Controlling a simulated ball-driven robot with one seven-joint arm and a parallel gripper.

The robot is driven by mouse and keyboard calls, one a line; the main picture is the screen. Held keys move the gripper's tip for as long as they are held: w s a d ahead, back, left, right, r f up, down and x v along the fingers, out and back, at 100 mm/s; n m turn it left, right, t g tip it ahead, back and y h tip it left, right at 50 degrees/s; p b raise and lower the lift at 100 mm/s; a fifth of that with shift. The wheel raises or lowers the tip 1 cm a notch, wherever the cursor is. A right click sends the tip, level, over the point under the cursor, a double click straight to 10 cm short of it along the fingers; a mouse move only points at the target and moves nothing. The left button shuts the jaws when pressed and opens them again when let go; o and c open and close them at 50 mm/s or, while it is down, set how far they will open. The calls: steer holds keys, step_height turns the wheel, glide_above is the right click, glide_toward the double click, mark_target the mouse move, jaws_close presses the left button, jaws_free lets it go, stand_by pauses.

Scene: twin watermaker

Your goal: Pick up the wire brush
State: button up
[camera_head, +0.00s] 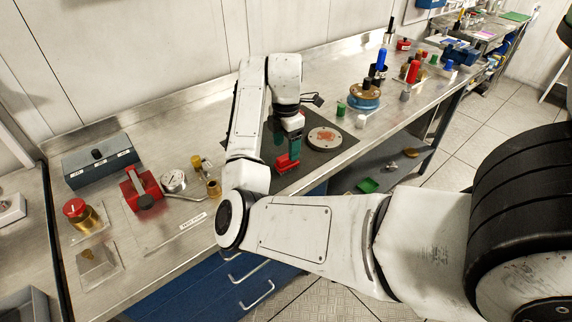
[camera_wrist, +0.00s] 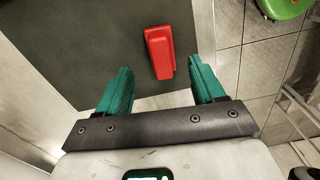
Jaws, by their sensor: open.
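A red, block-like item, which looks to be the wire brush (camera_head: 287,163), lies on the dark mat (camera_head: 322,160) on the bench; no bristles show. In the wrist view the red wire brush (camera_wrist: 159,52) lies ahead of my gripper, roughly centred between the fingers' lines and slightly tilted. My gripper (camera_head: 294,142) is above or just behind it, with green fingers. In the wrist view my gripper (camera_wrist: 158,80) is open and empty, one finger to each side. I cannot tell the exact height left between fingertips and brush.
A round pale disc (camera_head: 325,138) lies on the mat to the right. A green cylinder (camera_head: 341,109) and a blue-and-tan round fixture (camera_head: 364,97) stand beyond. A red clamp-like tool (camera_head: 142,190) and a grey box (camera_head: 100,160) are left. The bench's front edge is close to the brush.

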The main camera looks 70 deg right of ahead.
mark_target(287, 156)
steer(key=shift+s+f, duration=0.15)
steer(key=shift+f, duration=2.2)
steer(key=c, duration=1.2)
steer(key=shift+r, duration=0.2)
steer(key=shift+r, duration=0.95)
steer(key=s+a+r+p, duration=0.4)
steer(key=s+r, duration=0.6)
steer(key=s, duration=0.3)
steer(key=shift+s+r+p, duration=0.2)
steer(key=shift+r+p, duration=0.1)
steer(key=shift+r, duration=0.1)
